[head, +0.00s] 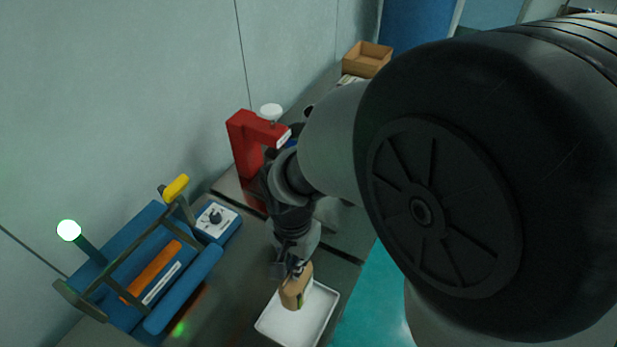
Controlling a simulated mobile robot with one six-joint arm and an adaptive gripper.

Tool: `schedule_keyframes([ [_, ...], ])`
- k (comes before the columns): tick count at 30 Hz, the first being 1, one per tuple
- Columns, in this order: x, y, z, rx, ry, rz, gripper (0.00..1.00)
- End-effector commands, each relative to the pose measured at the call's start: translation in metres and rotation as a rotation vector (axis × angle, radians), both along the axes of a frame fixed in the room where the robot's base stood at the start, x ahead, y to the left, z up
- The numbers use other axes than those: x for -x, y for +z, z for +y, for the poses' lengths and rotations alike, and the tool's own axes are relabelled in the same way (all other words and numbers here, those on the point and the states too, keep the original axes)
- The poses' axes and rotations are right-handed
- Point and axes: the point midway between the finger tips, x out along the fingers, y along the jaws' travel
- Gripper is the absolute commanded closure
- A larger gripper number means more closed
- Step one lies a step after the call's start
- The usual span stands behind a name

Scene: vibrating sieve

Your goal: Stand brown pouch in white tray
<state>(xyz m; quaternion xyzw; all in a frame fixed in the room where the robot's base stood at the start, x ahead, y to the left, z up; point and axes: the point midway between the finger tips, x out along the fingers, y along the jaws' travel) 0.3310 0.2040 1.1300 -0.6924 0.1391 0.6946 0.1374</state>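The brown pouch (294,291) is upright, with a slight tilt, at the back part of the white tray (313,325). Whether its base touches the tray floor cannot be told. My gripper (291,269) points down at the top of the pouch, with its fingers close to the pouch's upper edge. The fingers are small and dark here, and their grip on the pouch is not clear. The front of the tray is bare.
A blue sieve machine (186,286) with an orange bar and a yellow-ended handle (176,187) stands left of the tray. A blue control box with a dial (215,219) is behind it. A red stand (245,145) and a brown box (367,58) are farther back.

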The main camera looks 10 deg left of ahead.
Motion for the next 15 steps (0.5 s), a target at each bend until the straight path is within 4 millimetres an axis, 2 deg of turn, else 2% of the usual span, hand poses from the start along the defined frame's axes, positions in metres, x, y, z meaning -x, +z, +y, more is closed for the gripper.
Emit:
schedule_keyframes([
  [1,0.001,-0.019,-0.001,0.003,0.000,0.005,1.00],
  [7,0.000,-0.070,-0.001,0.002,0.000,0.003,1.00],
  [12,-0.001,-0.095,0.000,0.000,0.001,0.000,1.00],
  [15,-0.001,-0.100,0.000,-0.001,0.001,-0.001,1.00],
])
